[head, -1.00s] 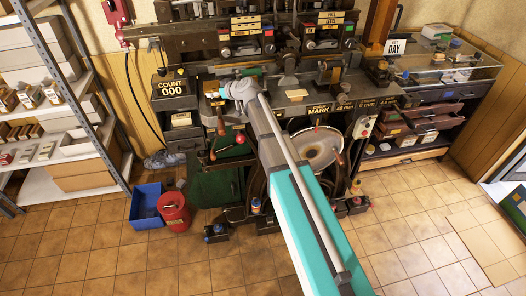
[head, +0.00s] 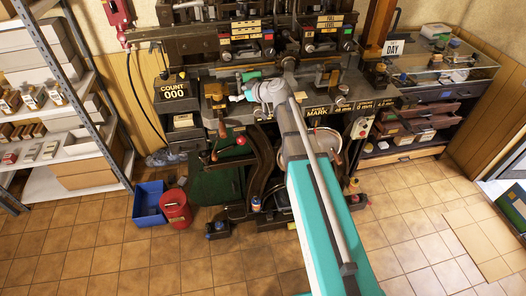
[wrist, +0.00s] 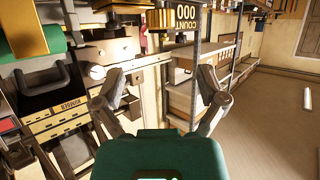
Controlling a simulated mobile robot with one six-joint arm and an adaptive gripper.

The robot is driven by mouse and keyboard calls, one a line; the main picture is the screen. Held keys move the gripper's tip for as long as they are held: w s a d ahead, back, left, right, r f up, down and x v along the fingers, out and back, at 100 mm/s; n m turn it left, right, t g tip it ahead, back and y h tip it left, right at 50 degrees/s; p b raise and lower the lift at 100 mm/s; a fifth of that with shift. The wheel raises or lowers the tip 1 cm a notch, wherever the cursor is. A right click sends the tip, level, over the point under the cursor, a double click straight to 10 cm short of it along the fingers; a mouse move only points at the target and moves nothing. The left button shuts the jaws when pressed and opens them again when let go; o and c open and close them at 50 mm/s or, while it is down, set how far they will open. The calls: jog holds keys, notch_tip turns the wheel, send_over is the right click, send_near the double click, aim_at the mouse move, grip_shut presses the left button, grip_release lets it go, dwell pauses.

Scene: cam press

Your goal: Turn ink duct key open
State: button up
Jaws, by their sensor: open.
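The press (head: 205,45) fills the back of the head view, with dark control panels and signs along its front. I cannot tell which of its small parts is the ink duct key. My gripper (head: 238,98) is in front of the press bed, left of the middle, small and partly hidden by my own wrist. In the wrist view my gripper (wrist: 160,88) has its two fingers wide apart with nothing between them. The COUNT 000 block (wrist: 186,17) shows beyond the fingers, upside down.
A metal shelf (head: 72,100) with boxes stands at the left. A blue bin (head: 149,204) and a red can (head: 175,206) stand on the floor before the press. A glass-topped cabinet (head: 440,65) is at the right. The tiled floor (head: 110,255) in front is clear.

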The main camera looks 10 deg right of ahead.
jog(key=s+d+f+m+g+h, duration=0.2)
jog(key=s+f+m+g+h, duration=0.1)
jog(key=s, duration=0.8)
jog(key=s+d+f+m+g+h, duration=0.2)
jog(key=s+f, duration=0.5)
jog(key=s, duration=0.4)
jog(key=shift+m+g+h, duration=0.6)
jog(key=shift+g+h, duration=0.2)
jog(key=shift+g, duration=0.6)
jog(key=shift+d+f, duration=0.1)
jog(key=shift+d, duration=0.05)
jog(key=s+d+m+g+h, duration=0.1)
jog(key=s+d+m+h, duration=0.1)
jog(key=s, duration=0.4)
jog(key=shift+d+f+m+g+h, duration=0.3)
jog(key=shift+d+f+m+h, duration=0.1)
jog(key=shift+d, duration=0.25)
